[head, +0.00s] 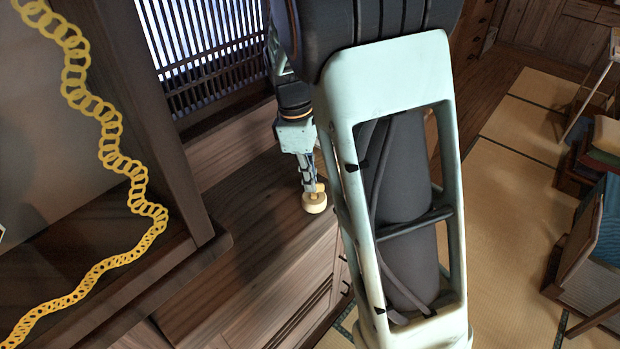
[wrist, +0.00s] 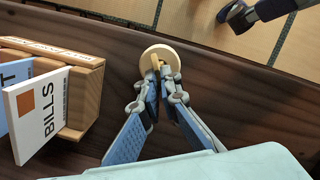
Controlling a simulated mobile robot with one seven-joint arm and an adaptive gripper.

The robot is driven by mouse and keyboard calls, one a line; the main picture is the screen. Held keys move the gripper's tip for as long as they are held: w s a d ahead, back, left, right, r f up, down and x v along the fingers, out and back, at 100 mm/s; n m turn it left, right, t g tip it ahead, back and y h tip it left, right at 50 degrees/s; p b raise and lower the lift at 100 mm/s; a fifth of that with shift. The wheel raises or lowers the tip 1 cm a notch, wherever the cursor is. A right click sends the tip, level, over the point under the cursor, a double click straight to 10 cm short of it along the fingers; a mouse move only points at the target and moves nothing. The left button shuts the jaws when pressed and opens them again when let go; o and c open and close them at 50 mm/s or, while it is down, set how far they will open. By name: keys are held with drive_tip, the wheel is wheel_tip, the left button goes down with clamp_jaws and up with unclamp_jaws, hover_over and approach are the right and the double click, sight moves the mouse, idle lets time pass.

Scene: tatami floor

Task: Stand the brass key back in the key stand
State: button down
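The brass key (wrist: 155,76) is a thin golden piece between the fingertips of my gripper (wrist: 160,82) in the wrist view. My gripper is shut on it, and the fingers hide much of it. The key stand (wrist: 158,53) is a round, pale wooden piece right at the fingertips. In the head view my gripper (head: 309,182) points down at the key stand (head: 314,203), which is near the cabinet top's front edge. I cannot tell whether the key sits in the stand or is just over it.
A wooden letter holder (wrist: 85,98) with a "BILLS" card (wrist: 40,112) stands left of my gripper in the wrist view. The dark wooden cabinet top (head: 235,225) is otherwise mostly clear. A yellow paper chain (head: 108,130) hangs at left. Tatami floor (head: 510,190) lies beyond the edge.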

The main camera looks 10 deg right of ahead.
drive_tip(key=shift+f, duration=0.25)
drive_tip(key=c, duration=2.1)
unclamp_jaws()
